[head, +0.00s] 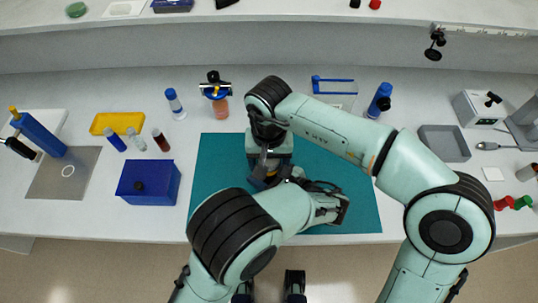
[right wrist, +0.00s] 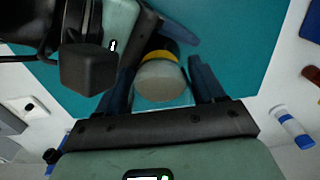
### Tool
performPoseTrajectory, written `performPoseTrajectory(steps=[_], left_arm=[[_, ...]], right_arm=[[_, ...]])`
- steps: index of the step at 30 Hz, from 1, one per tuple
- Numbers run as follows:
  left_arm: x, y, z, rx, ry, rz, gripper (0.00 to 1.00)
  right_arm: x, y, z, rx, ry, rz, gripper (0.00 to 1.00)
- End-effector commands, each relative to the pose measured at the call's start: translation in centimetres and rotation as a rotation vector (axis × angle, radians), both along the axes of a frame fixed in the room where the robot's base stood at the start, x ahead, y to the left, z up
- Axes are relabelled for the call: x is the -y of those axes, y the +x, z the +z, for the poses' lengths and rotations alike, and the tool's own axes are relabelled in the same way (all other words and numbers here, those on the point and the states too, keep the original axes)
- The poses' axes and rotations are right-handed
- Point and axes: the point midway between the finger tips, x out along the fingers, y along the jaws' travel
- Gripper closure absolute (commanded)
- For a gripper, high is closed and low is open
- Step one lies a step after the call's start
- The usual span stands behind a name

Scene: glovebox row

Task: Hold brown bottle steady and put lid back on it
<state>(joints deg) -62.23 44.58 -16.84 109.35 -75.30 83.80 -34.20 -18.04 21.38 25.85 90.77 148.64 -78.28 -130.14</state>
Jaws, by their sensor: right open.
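My right gripper (head: 266,178) points down over the teal mat (head: 217,165). In the right wrist view its blue fingers (right wrist: 161,66) stand apart on either side of a round object (right wrist: 161,82) with a pale end, a yellow band and a dark part beyond. This may be the brown bottle or its lid; I cannot tell which. My left gripper (head: 310,187) is low over the mat, close by the right one. Its dark parts reach toward the same object from the upper left of the right wrist view. No separate lid shows clearly.
A blue box (head: 148,182) and yellow tray (head: 116,123) stand left of the mat. Blue-capped bottles (head: 175,103) stand behind it. A grey tray (head: 444,143) and red and green caps (head: 512,203) lie at right. The mat's left strip is clear.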

Motion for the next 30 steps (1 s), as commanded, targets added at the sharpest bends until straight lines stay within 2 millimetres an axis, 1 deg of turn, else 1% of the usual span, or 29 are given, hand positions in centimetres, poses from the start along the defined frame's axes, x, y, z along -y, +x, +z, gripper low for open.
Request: performPoseTrajectory(steps=[4,5,6,9,15,21,23,30], left_arm=[[0.00,0.00,0.02,0.000,0.000,0.000,1.00],[0.00,0.00,0.02,0.000,0.000,0.000,1.00],[0.01,0.01,0.02,0.000,0.000,0.000,1.00],[0.01,0.01,0.02,0.000,0.000,0.000,1.00],[0.01,0.01,0.02,0.000,0.000,0.000,1.00],[0.01,0.00,0.01,0.000,0.000,0.000,1.00],[0.01,0.00,0.01,0.000,0.000,0.000,1.00],[0.01,0.00,0.00,0.000,0.000,0.000,1.00]], right_arm=[[0.00,0.00,0.01,0.000,0.000,0.000,0.32],[0.00,0.00,0.01,0.000,0.000,0.000,0.35],[0.00,0.00,0.02,0.000,0.000,0.000,0.48],[-0.01,0.00,0.03,0.000,0.000,0.000,0.78],[-0.01,0.00,0.05,0.000,0.000,-0.022,0.79],[-0.02,0.00,0.04,0.000,0.000,-0.237,0.79],[-0.03,0.00,0.04,0.000,0.001,-0.280,0.79],[-0.03,0.00,0.05,0.001,0.001,-0.300,0.79]])
